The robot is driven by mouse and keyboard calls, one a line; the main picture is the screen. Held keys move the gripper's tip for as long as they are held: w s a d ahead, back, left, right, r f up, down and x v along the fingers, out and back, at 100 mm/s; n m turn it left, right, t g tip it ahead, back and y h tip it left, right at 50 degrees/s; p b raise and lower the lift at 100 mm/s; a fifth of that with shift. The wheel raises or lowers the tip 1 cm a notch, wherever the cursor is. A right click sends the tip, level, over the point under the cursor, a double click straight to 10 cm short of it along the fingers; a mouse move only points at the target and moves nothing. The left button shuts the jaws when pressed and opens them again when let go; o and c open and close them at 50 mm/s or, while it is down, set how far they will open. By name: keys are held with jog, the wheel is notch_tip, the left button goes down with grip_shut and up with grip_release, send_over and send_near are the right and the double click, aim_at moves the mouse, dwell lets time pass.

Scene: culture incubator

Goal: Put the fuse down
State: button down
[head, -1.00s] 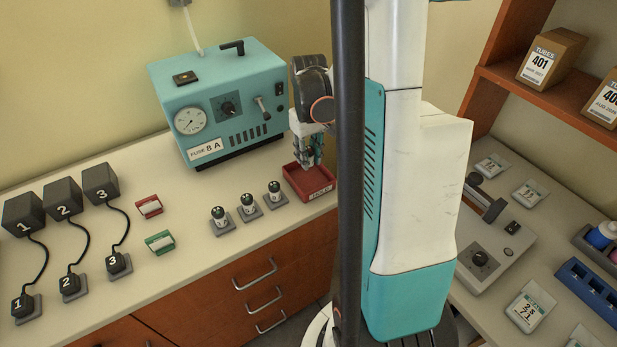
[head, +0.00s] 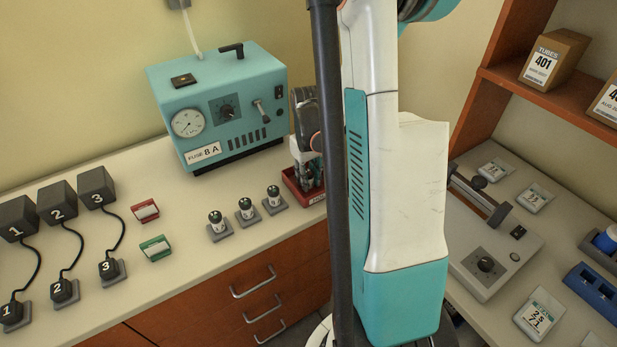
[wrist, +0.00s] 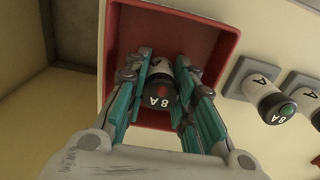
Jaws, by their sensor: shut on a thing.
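My gripper (wrist: 164,64) is shut on a fuse (wrist: 160,90) with a dark cap marked 8 A and a red mark. The teal fingers flank the fuse from both sides. The fuse is over or inside a red tray (wrist: 226,48); I cannot tell whether it touches the floor of the tray. In the head view my gripper (head: 308,172) is down at the red tray (head: 290,182), at the right end of the bench, and the fuse is hard to make out there.
Three fuses, one of them at the near left (head: 216,220), stand in grey holders left of the tray. The teal incubator (head: 215,100), labelled FUSE 8 A, stands behind. Red (head: 145,211) and green (head: 155,248) card holders and numbered black boxes are further left.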

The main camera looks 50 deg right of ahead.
aim_at(309, 172)
jog(key=c, duration=1.3)
grip_release()
jog(key=shift+c, duration=0.2)
jog(key=shift+r, duration=0.1)
notch_tip(309, 172, up, 12)
jog(key=p, duration=0.4)
